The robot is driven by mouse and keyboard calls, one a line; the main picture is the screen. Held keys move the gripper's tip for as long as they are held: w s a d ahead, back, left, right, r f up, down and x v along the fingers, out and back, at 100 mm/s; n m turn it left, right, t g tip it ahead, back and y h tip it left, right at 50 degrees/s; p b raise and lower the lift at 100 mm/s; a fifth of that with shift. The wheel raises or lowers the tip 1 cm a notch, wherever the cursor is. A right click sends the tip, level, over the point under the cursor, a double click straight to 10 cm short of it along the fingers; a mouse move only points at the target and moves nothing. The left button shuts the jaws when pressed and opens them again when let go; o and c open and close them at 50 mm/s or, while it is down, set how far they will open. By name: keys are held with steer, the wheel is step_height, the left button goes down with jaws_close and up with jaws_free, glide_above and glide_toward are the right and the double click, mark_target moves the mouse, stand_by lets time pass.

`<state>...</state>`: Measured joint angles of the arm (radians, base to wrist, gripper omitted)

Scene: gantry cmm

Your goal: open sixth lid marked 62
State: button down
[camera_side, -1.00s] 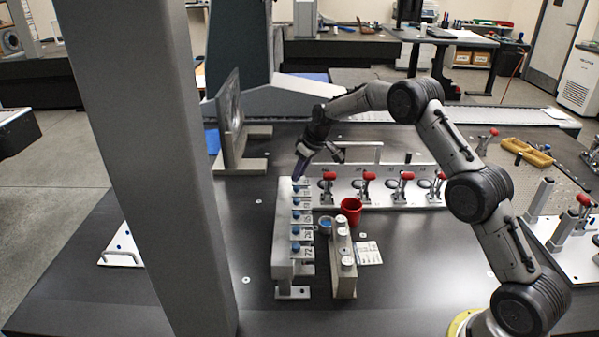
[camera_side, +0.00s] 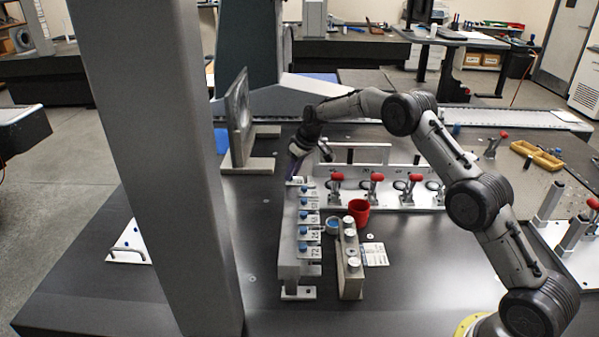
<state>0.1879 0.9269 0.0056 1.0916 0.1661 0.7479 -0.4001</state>
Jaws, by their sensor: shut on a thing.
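A narrow grey rack (camera_side: 288,255) stands on the dark table, with a row of numbered lids that have blue knobs. The nearest lid plate (camera_side: 312,254) reads 72. The other numbers are too small to read with certainty, and I cannot pick out 62. My gripper (camera_side: 291,176) is at the far end of the row, pointing down, with its dark purple fingers shut at the last lid. The fingers hide what they hold, most likely that lid's knob. I cannot tell how far that lid is raised. The nearer lids lie flat.
Right of the rack are a block with silver-topped pieces (camera_side: 350,280), a small blue-rimmed cup (camera_side: 333,226) and a red cup (camera_side: 359,211). A plate with red-handled clamps (camera_side: 390,199) lies behind. A thick column blocks the left.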

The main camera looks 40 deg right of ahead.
steer(key=c, duration=0.7)
jaws_free()
steer(key=shift+c, duration=0.2)
steer(key=v, duration=1.4)
steer(key=shift+f, duration=0.1)
